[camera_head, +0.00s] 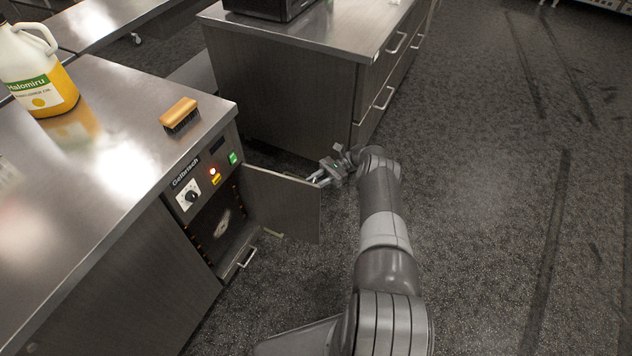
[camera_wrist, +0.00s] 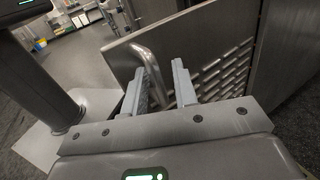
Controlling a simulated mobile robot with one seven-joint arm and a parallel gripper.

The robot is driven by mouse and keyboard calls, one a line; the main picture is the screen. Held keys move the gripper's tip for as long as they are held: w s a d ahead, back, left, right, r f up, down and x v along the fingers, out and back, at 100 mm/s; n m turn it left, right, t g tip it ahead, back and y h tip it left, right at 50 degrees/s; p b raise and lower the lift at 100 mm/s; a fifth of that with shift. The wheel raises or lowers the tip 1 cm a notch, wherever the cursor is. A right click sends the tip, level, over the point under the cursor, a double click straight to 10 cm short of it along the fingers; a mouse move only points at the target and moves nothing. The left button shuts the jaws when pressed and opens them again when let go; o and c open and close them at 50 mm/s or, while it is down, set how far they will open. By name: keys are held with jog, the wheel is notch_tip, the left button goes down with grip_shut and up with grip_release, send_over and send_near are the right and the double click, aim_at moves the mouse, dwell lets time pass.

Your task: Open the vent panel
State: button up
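The vent panel (camera_head: 282,203) is a grey hinged door on the front of the steel unit. It stands swung well out from the opening. In the wrist view the panel (camera_wrist: 222,70) shows rows of vent slots and a curved metal handle (camera_wrist: 148,56). My gripper (camera_head: 318,178) is at the panel's free outer edge. In the wrist view my gripper (camera_wrist: 160,72) has its two fingers apart, with the lower part of the handle between them. I cannot tell whether either finger touches the handle.
The control strip (camera_head: 204,177) with a knob and lights sits above the dark opening. A brush (camera_head: 179,114) and a yellow bottle (camera_head: 40,75) stand on the counter. A drawer cabinet (camera_head: 285,85) stands behind the panel. The floor (camera_head: 480,230) to the right is clear.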

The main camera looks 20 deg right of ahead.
jog(key=shift+r, duration=0.1)
jog(key=shift+r, duration=0.55)
jog(key=s+d+r, duration=0.7)
jog(key=d+r, duration=0.2)
jog(key=shift+s+r, duration=0.15)
jog(key=shift+r, duration=0.25)
jog(key=shift+c, duration=0.5)
